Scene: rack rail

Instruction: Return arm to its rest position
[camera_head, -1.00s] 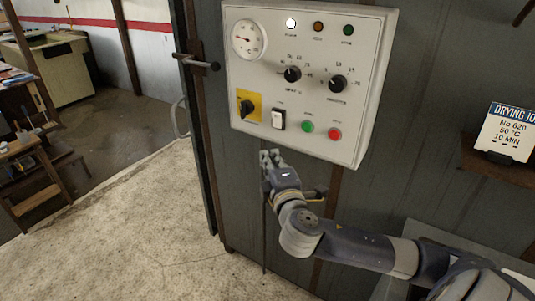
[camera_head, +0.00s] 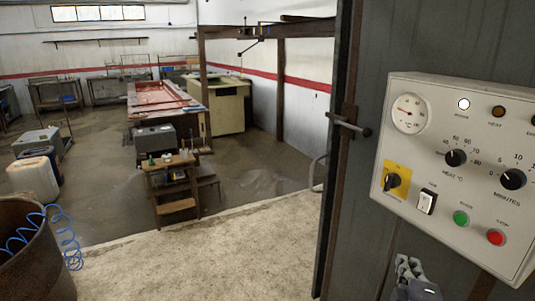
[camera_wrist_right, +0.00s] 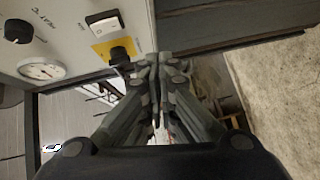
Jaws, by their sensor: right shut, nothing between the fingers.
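My right gripper (camera_head: 408,270) shows at the bottom edge of the head view, below the control panel (camera_head: 405,218). It is shut and empty, and apart from the panel as far as I can see. In the right wrist view its closed fingers (camera_wrist_right: 158,68) point up toward the panel's yellow switch plate (camera_wrist_right: 112,50). The rest of my right arm is outside the head view. My left gripper is in neither view.
The panel carries a gauge (camera_head: 409,113), two black knobs, a green button (camera_head: 460,218) and a red button (camera_head: 496,237). A door handle (camera_head: 350,127) sticks out left of it. A rusty drum (camera_head: 35,255) with blue coil stands lower left. The pale floor between is clear.

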